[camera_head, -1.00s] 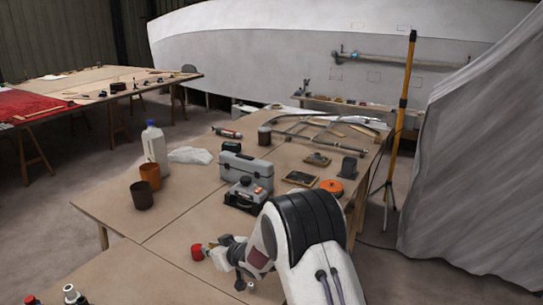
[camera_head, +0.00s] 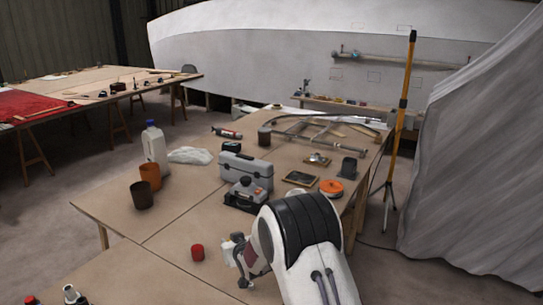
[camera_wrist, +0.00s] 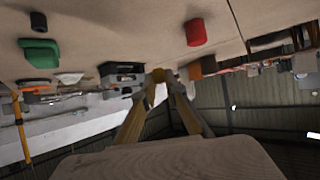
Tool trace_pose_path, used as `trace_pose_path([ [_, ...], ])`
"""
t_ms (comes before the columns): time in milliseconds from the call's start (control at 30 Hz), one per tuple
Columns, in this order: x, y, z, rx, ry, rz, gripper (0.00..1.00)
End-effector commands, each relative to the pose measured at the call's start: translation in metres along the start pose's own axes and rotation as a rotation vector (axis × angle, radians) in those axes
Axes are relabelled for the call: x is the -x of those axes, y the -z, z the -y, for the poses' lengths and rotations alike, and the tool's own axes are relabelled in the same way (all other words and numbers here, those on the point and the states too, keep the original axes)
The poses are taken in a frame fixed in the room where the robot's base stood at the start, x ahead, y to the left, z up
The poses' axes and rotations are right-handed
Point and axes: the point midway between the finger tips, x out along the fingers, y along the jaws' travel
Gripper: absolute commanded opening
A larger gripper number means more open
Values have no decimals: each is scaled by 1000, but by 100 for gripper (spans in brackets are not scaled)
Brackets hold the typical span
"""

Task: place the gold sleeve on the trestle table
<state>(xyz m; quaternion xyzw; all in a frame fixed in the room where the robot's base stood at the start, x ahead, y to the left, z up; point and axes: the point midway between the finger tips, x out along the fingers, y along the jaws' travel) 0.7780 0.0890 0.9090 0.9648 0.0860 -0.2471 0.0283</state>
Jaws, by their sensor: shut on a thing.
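My gripper (camera_wrist: 158,78) is shut on a small gold piece, the gold sleeve (camera_wrist: 158,74), seen between the fingertips in the wrist view. In the head view my gripper (camera_head: 229,250) is over the near part of the wooden worktable (camera_head: 175,236), and I cannot make out the sleeve there. This table has trestle-like legs at its edges. A second table on trestle legs (camera_head: 95,84) stands at the back left, partly under a red cloth. A red cylinder (camera_head: 197,252) stands on the near table just left of my gripper; it also shows in the wrist view (camera_wrist: 195,32).
A brown cup (camera_head: 141,196), an orange cup (camera_head: 150,176), a white jug (camera_head: 155,148) and a grey toolbox (camera_head: 245,172) stand farther back. Bottles (camera_head: 72,294) stand at the lower left. The table around the red cylinder is bare.

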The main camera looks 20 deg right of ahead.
Motion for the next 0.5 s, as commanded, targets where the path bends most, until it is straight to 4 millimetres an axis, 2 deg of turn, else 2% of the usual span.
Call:
trace_pose_path([
  [500,-2,-3,0,0,1,-1,0],
])
